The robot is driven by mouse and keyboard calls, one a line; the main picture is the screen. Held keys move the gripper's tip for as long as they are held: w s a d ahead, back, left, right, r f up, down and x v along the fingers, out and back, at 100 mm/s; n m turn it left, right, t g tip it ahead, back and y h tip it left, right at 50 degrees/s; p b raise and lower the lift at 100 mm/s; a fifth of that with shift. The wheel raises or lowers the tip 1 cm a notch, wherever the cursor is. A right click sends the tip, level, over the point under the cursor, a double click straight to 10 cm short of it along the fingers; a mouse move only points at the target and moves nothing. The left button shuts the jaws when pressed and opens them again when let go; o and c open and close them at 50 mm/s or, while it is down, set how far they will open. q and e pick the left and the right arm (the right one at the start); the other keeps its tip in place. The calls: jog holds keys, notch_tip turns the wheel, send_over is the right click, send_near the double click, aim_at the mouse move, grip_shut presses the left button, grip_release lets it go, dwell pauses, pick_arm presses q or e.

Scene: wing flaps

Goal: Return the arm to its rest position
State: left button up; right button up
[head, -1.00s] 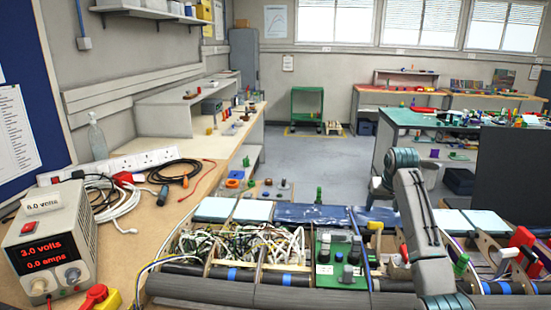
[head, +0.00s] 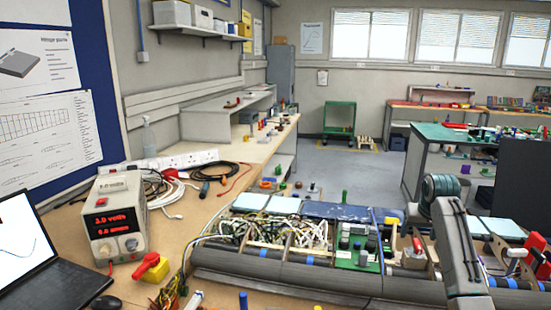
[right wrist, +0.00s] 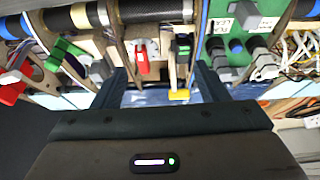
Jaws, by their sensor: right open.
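My right arm stands at the right of the head view, bent over the opened wing section (head: 330,283). My right gripper (right wrist: 160,82) shows in the right wrist view with its two dark fingers wide apart and nothing between them. Beyond the fingers are the wing's ribs, a dark tube with yellow bands (right wrist: 92,15), a red clip (right wrist: 142,55) and a yellow-ended part (right wrist: 179,94). In the head view the right fingertips cannot be made out. My left gripper is in no view.
A power supply (head: 117,222), a red-and-yellow switch (head: 152,266) and a laptop (head: 40,260) stand on the left bench. Loose wires (head: 270,232) and a green circuit board (head: 357,250) lie in the wing. Open floor (head: 365,170) lies beyond.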

jog(key=s+a+f+n, duration=0.1)
jog(key=s+a+f, duration=0.3)
jog(key=s+f, duration=0.6)
jog(key=s+a+f+n, duration=0.1)
jog(key=s+a+f, duration=0.3)
jog(key=s+f, duration=0.5)
jog(key=s+a+f+n, duration=0.1)
jog(key=s+a+f, duration=0.15)
jog(key=s, duration=1.25)
jog(key=s+a+f+n, duration=0.15)
jog(key=s+a, duration=0.25)
jog(key=s, duration=1.1)
jog(key=d+f+m+g+b, duration=0.1)
jog(key=d+f+g+b, duration=0.15)
jog(key=f, duration=3.25)
pick_arm(q)
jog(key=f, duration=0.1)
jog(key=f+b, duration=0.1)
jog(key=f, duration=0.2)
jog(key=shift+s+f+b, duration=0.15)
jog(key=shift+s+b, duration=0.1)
jog(key=shift+b, duration=0.1)
pick_arm(e)
jog(key=s+d+f, duration=0.1)
jog(key=s+f, duration=1.7)
jog(key=f, duration=0.1)
jog(key=shift+s+d+g, duration=0.35)
jog(key=shift+s, duration=0.05)
